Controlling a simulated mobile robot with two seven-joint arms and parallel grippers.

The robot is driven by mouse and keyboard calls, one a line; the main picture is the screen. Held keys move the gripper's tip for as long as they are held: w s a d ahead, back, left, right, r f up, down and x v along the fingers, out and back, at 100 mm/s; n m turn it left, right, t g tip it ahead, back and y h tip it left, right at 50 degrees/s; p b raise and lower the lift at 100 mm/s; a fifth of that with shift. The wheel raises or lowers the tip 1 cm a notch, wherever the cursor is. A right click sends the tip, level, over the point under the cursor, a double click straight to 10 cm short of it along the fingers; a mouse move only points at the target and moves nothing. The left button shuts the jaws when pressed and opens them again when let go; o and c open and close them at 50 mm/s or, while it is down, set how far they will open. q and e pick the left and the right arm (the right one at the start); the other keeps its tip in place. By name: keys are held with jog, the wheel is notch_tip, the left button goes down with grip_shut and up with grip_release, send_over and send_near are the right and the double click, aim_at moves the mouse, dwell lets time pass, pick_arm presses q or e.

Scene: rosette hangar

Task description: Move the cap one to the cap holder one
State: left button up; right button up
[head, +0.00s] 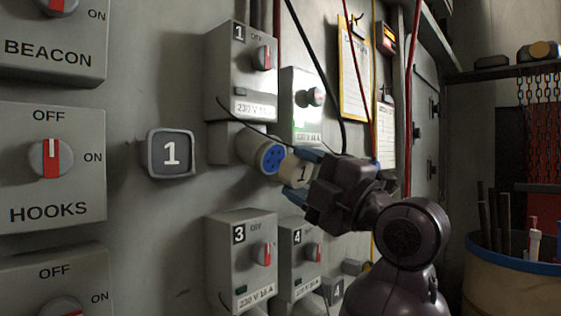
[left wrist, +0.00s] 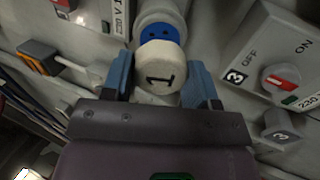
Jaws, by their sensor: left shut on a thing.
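Cap one is a cream round cap marked 1 (head: 298,172); it also shows in the left wrist view (left wrist: 158,75). My left gripper (head: 308,174) is shut on it, with a blue finger on each side in the left wrist view (left wrist: 160,82). The cap is just in front of the blue socket (head: 273,158) under switch box 1; whether they touch I cannot tell. Cap holder one is a grey rounded square plate marked 1 (head: 170,153) on the wall, left of the socket, with nothing on it. My right gripper is not in view.
Switch box 1 (head: 240,72) is above the socket, and boxes 3 (head: 243,258) and 4 (head: 299,255) are below. Dark cables hang near the gripper. A BEACON box (head: 52,38) and HOOKS box (head: 50,165) stand at left. The wall around the holder is clear.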

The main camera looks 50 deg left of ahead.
pick_arm(q)
jog(key=shift+v, duration=1.3)
jog(key=shift+r, duration=0.1)
